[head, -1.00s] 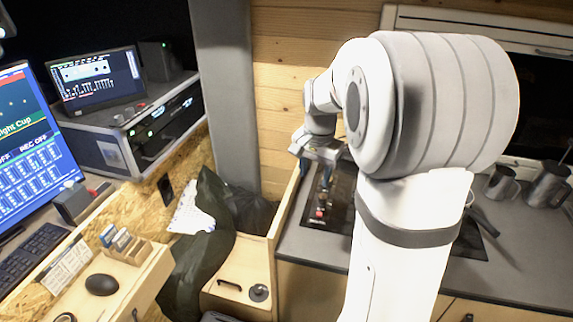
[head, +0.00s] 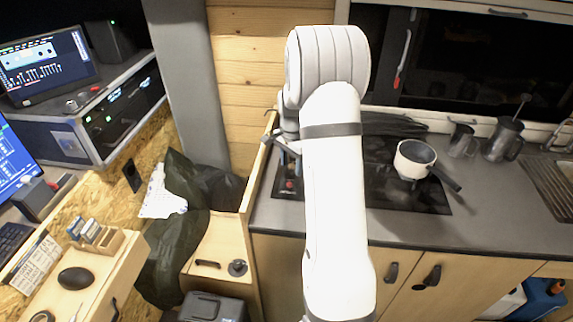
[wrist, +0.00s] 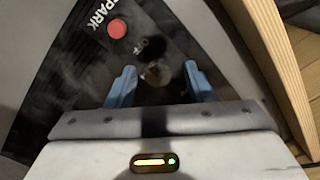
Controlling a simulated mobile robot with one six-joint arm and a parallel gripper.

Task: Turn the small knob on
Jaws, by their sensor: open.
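A small round knob (wrist: 156,73) shows in the wrist view on a dark panel (wrist: 75,75), just below partly readable lettering that looks like "OFF". My gripper (wrist: 159,86) is open, with one blue finger on each side of the knob. I cannot tell whether either finger touches it. A red button (wrist: 117,28) marked "SPARK" sits above and left of the knob. In the head view the red button (head: 290,184) shows at the panel's front left.
A white pan (head: 412,152) with a dark handle stands on the black hob right of my arm. A wooden side wall (head: 256,170) rises close to the left of my gripper. Metal jugs (head: 503,140) stand farther right. The grey counter (head: 400,229) is clear in front.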

